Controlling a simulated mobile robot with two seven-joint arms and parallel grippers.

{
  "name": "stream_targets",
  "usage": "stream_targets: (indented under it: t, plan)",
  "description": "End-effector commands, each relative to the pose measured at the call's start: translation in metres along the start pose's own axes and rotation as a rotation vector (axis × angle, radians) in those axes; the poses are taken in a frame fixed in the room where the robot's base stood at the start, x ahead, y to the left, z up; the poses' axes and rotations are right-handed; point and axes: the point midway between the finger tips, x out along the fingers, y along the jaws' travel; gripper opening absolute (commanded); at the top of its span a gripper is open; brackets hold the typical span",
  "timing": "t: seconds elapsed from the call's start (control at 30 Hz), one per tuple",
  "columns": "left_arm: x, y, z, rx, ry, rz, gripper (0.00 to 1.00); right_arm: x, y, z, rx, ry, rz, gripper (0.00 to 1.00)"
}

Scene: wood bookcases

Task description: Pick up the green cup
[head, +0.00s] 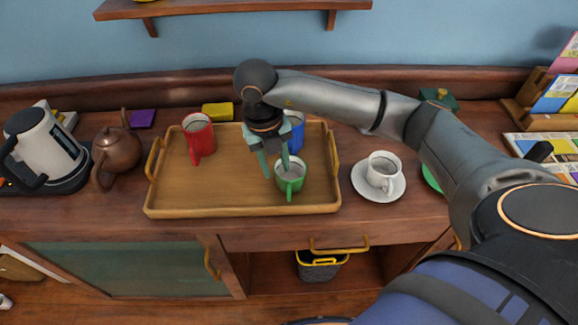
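The green cup (291,187) stands upright at the front right of the wooden tray (240,207), its handle facing the front. My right gripper (276,172) points down just above and left of the cup. Its two fingers are apart with a gap between them. The right fingertip overlaps the cup's rim in the picture, and the left one is left of the cup. I cannot tell whether either touches it. My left gripper is not in view.
A red cup (200,143) stands on the tray's left, and a blue cup (297,128) stands partly hidden behind my gripper. A white cup (382,170) on a saucer (360,187) is to the right. A brown teapot (120,148) and a kettle (48,145) stand left.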

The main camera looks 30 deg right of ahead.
Motion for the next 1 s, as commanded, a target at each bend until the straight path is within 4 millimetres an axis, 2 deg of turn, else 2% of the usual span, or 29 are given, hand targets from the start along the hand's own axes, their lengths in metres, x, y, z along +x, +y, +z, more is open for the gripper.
stream_targets:
  t: [0.17, 0.43, 0.73, 0.77, 1.0]
  plan:
    - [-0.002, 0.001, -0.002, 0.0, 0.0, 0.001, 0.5, 0.012, 0.0, 0.001, 0.0, 0.002, -0.001, 0.39]
    - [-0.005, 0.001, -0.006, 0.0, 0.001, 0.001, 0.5, 0.05, 0.002, 0.004, 0.0, 0.002, 0.0, 0.39]
    - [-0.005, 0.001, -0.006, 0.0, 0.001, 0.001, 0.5, 0.057, 0.002, 0.005, 0.0, -0.001, 0.001, 0.39]
    - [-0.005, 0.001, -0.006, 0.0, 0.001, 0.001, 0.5, 0.057, 0.002, 0.005, 0.0, -0.001, 0.001, 0.38]
    - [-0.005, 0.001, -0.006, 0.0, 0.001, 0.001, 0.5, 0.056, 0.002, 0.005, 0.0, -0.001, 0.001, 0.11]
